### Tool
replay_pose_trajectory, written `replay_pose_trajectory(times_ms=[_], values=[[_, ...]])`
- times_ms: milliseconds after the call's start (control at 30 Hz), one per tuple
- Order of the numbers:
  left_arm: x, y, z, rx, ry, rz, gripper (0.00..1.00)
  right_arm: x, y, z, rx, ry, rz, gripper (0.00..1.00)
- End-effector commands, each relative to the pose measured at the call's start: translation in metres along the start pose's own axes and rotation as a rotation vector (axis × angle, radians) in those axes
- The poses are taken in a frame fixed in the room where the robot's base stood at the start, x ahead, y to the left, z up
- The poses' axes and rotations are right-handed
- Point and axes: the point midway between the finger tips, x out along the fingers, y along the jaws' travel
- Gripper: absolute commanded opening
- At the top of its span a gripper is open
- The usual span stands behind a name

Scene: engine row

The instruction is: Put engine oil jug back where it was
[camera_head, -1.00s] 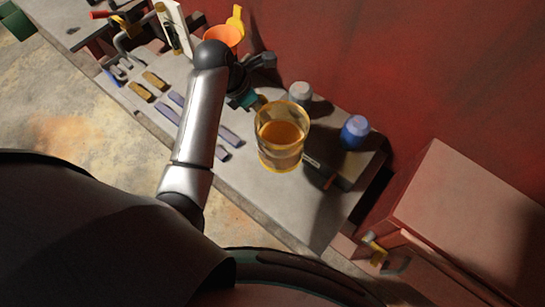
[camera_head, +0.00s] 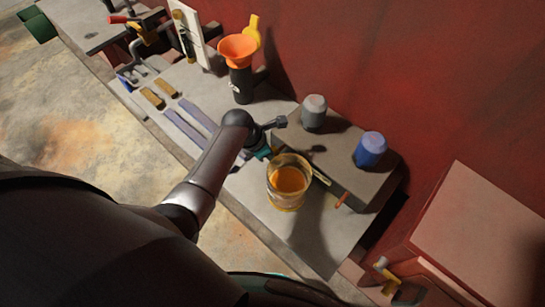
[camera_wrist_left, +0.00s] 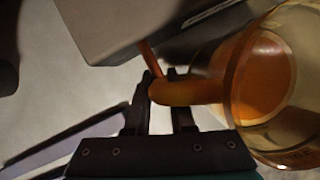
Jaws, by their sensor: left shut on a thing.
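The engine oil jug (camera_head: 287,190) is a see-through, amber-tinted vessel with orange-brown oil in it. In the head view it is upright over the near part of the bench, in front of the grey block. My left gripper (camera_head: 266,152) is at its upper left side. In the left wrist view my left gripper (camera_wrist_left: 160,98) is shut on the orange handle of the jug (camera_wrist_left: 268,85), whose body fills the right side. I cannot tell whether the jug's base touches the bench. My right gripper is not in view.
An orange funnel (camera_head: 237,47) sits in a black bottle (camera_head: 241,86). A grey block (camera_head: 335,160) carries a grey jar (camera_head: 314,112) and a blue jar (camera_head: 370,149). Blue-grey tools lie left of my arm. The bench (camera_head: 325,235) is bare right of the jug.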

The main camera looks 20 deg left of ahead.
Motion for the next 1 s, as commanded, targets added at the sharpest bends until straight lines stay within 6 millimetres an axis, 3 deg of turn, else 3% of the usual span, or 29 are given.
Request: replay_pose_trajectory(times_ms=[467,500,700,1000], values=[[0.0068,0.0008,-0.0006,-0.001,-0.005,0.001,0.00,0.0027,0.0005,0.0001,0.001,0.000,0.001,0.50],[0.0068,0.0004,-0.0021,0.001,-0.001,0.001,0.26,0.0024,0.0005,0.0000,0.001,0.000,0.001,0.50],[0.0067,0.0003,-0.0021,0.001,-0.001,0.001,0.49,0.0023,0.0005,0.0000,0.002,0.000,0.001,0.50],[0.0057,0.0003,-0.0018,0.001,-0.001,0.001,0.52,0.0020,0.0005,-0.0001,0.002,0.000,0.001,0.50]])
